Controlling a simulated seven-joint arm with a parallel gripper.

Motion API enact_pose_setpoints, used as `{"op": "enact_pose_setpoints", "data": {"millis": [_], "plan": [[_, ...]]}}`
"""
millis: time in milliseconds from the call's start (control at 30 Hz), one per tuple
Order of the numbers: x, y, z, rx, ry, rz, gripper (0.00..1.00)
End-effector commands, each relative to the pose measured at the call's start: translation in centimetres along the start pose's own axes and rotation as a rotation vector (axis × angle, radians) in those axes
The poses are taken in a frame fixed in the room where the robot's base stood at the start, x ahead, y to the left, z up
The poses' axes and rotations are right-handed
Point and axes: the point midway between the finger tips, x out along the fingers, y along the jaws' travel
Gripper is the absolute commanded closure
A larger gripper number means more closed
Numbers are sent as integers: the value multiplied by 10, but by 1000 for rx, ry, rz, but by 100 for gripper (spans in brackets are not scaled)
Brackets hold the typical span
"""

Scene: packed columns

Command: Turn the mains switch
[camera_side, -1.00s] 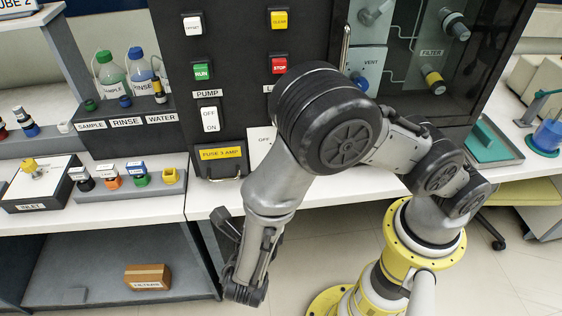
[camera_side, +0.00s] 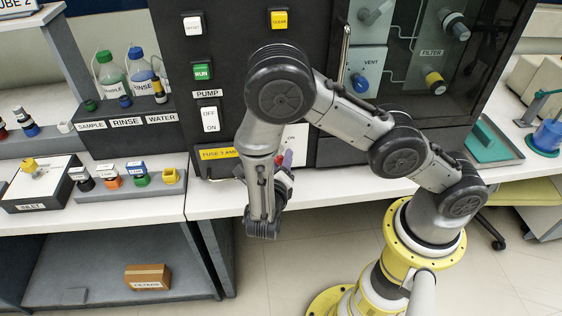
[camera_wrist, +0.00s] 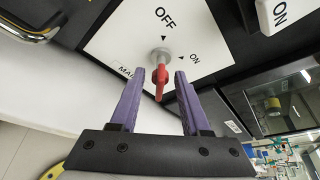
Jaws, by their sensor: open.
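The mains switch (camera_wrist: 160,82) is a red handle on a grey hub, on a white plate (camera_wrist: 120,40) marked OFF and ON and partly lettered "MA". In the wrist view the handle points down the picture, away from the OFF mark. My gripper (camera_wrist: 159,73) is open, with one purple finger on each side of the handle and a gap on both sides. I cannot tell how deep the handle sits between them. In the side view my gripper (camera_side: 284,160) is in front of the plate, and my arm hides most of the switch.
A white ON/OFF pump rocker (camera_side: 210,119) and a yellow fuse label (camera_side: 215,153) are left of the plate. A metal handle (camera_wrist: 30,30) sticks out at upper left in the wrist view. The white bench top (camera_side: 330,183) below is clear.

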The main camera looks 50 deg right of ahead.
Motion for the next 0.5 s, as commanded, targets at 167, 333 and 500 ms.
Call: {"op": "enact_pose_setpoints", "data": {"millis": [167, 333, 500], "plan": [[0, 0, 0, 0, 0, 0, 53], [0, 0, 0, 0, 0, 0, 75], [0, 0, 0, 0, 0, 0, 100]]}}
